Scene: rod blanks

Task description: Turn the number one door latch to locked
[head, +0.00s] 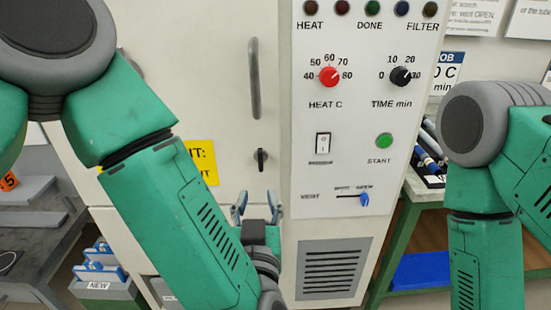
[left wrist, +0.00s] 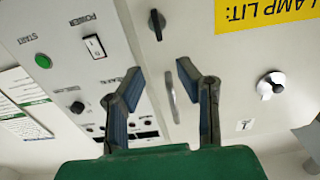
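The cabinet door is pale, with a small black latch (head: 261,158) near its right edge, below a long grey handle (head: 254,78). The latch lever points roughly up and down. In the left wrist view, which is upside down, the latch (left wrist: 157,24) shows beyond the fingers at the top. My left gripper (head: 257,208) is open and empty, below the latch in the head view and apart from it. Its two blue-padded fingers (left wrist: 160,88) are spread in the wrist view. My right gripper is out of view; only its arm shows. No locked or unlocked marking is readable.
A control panel with a red knob (head: 331,76), a black knob (head: 401,76), a power switch (head: 323,143), a green start button (head: 384,140) and a blue vent slider (head: 364,199) stands right of the door. A yellow notice (left wrist: 268,14) is on the door.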

